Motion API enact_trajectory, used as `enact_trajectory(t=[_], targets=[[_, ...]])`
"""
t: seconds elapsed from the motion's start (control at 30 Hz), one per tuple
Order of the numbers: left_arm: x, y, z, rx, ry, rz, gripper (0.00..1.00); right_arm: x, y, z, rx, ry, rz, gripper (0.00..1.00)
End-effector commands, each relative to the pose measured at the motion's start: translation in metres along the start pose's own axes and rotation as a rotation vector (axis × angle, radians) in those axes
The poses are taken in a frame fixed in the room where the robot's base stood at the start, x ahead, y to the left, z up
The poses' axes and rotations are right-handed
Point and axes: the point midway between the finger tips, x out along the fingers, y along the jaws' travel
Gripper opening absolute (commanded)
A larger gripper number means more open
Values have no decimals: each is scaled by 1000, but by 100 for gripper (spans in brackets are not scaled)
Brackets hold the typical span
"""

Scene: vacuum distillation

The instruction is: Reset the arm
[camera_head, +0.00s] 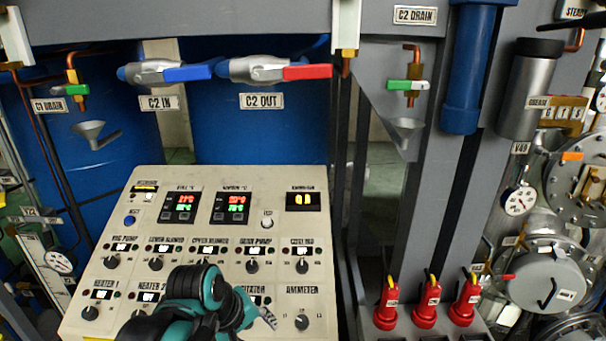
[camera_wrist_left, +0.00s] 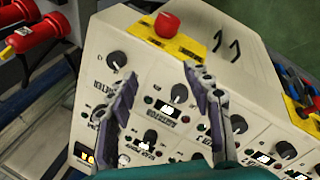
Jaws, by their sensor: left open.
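My left arm reaches in from the bottom of the head view, in front of the cream control panel (camera_head: 150,240). A grey fingertip of my left gripper (camera_head: 268,316) shows beside the AMMETER label; the arm hides much of the rest. In the left wrist view the two fingers of my left gripper (camera_wrist_left: 160,74) stand wide apart with nothing between them. They are over the panel (camera_wrist_left: 110,40), among black knobs and small displays. I cannot tell whether they touch it. My right gripper is not in view.
A red knob on a yellow plate (camera_wrist_left: 167,25) is on the panel beyond the fingers. Several red plugs (camera_head: 425,305) stand right of the panel. A blue-handled valve (camera_head: 185,73) and a red-handled valve (camera_head: 305,72) are above it. Metal funnels hang on both sides.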

Motion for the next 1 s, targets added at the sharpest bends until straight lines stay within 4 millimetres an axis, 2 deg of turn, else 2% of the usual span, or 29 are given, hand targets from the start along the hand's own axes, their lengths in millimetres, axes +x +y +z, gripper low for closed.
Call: enact_trajectory(t=[0.03, 0.3, 0.43, 0.6, 1.0], targets=[[22, -20, 5, 42, 26, -2, 51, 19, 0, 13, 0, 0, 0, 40], [118, -125, 26, 418, 220, -51, 51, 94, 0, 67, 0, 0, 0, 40], [149, -160, 32, 566, 289, -91, 51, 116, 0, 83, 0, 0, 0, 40], [166, -180, 36, 665, 330, -122, 51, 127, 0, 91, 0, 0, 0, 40], [164, -180, 35, 679, 335, -126, 51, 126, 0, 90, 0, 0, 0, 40]])
